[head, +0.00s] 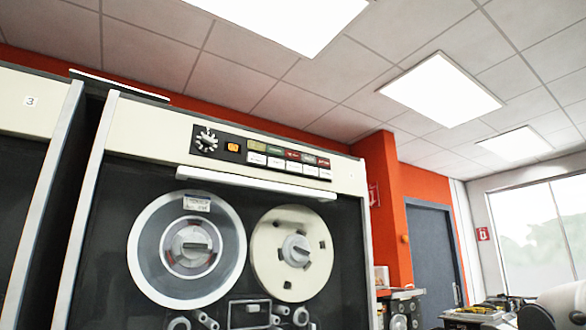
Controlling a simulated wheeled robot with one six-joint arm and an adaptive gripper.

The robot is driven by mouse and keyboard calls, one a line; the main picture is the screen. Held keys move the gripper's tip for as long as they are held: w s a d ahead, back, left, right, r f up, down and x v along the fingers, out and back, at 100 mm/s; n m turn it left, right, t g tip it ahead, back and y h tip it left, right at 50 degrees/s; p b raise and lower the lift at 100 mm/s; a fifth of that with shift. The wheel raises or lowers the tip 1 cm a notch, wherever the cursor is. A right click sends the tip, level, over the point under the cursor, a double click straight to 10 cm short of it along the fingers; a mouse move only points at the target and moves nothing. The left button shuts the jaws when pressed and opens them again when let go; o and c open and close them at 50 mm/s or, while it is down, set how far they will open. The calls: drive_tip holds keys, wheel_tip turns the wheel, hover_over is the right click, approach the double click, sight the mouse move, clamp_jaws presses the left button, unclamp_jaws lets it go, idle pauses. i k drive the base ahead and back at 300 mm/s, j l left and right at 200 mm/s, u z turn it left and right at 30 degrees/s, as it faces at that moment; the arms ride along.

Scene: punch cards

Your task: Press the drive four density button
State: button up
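A tape drive (130,130) with a cream top band fills the left and middle of the head view. No number is readable on it; the cabinet to its left (30,115) carries a "3" label (30,101). On the drive's top band is a black control panel (221,157). The panel has a round dial (206,141), an orange-lit square (233,147), a row of coloured indicators (292,155) and several white buttons (293,166) below them. The lettering is too small to read, so I cannot tell which is the density button. My gripper is not in view.
Below the panel are a light handle bar (255,184) and two reels, a clear one (150,250) and a cream one (268,250). To the right are an orange wall (425,187), a blue-grey door (432,250), a window and cluttered equipment (478,313).

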sight(292, 167)
drive_tip(key=j+z, duration=0.15)
drive_tip(key=z, duration=0.3)
drive_tip(key=j+z, duration=0.15)
drive_tip(key=z, duration=0.25)
drive_tip(key=j+z, duration=0.15)
drive_tip(key=z, duration=0.3)
drive_tip(key=k+j+z, duration=0.35)
drive_tip(key=j, duration=0.25)
drive_tip(key=k+j+z, duration=0.35)
drive_tip(key=k+j, duration=0.65)
drive_tip(key=k, duration=0.15)
drive_tip(key=i+j+z, duration=0.05)
